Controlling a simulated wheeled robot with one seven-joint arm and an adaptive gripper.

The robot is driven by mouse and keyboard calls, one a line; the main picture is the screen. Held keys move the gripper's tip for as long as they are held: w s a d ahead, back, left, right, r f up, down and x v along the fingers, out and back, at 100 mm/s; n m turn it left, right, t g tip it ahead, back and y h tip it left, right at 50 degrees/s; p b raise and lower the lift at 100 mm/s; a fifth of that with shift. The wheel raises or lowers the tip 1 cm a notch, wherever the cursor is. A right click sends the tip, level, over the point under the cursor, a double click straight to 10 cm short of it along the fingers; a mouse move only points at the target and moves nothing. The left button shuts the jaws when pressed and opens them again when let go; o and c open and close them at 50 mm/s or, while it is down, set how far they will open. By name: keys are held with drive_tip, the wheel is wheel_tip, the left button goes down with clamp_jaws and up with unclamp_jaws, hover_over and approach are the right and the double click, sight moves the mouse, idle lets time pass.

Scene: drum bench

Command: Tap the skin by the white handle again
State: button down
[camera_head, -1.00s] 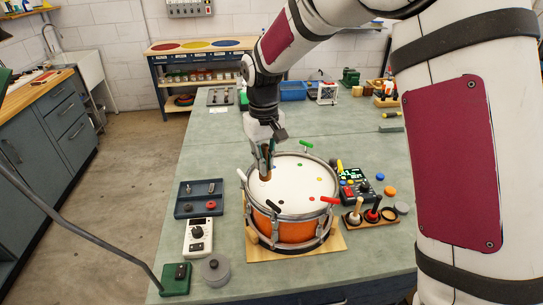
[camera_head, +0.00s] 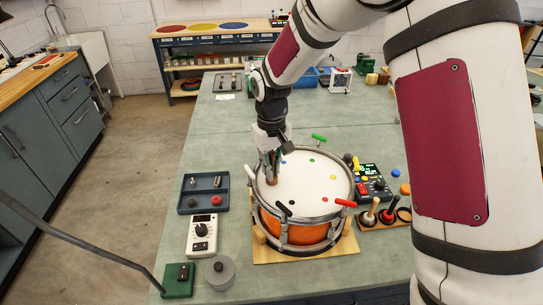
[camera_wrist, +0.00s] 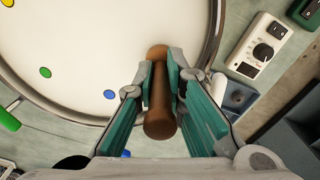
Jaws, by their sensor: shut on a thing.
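The drum (camera_head: 298,232) has an orange shell, a metal rim and a white skin (camera_head: 305,190) with small coloured dots. Green (camera_head: 319,137), red (camera_head: 346,203) and black (camera_head: 284,208) handles sit round its rim. The white handle (camera_head: 248,173) is at the left rim, close to my gripper. My gripper (camera_head: 271,163) is over the left part of the drum, shut on a brown wooden stick (camera_wrist: 159,95). In the wrist view the stick's far end lies over the skin near the rim. I cannot tell whether it touches the skin.
Left of the drum are a dark tray (camera_head: 203,192), a white dial box (camera_head: 202,235), a green switch box (camera_head: 179,280) and a grey round can (camera_head: 220,272). Right are a control box (camera_head: 373,183) and a wooden stand of knobbed sticks (camera_head: 383,221). The bench behind is mostly clear.

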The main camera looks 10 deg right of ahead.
sight(272, 152)
drive_tip(key=shift+r+p, duration=0.5)
drive_tip(key=shift+r, duration=2.1)
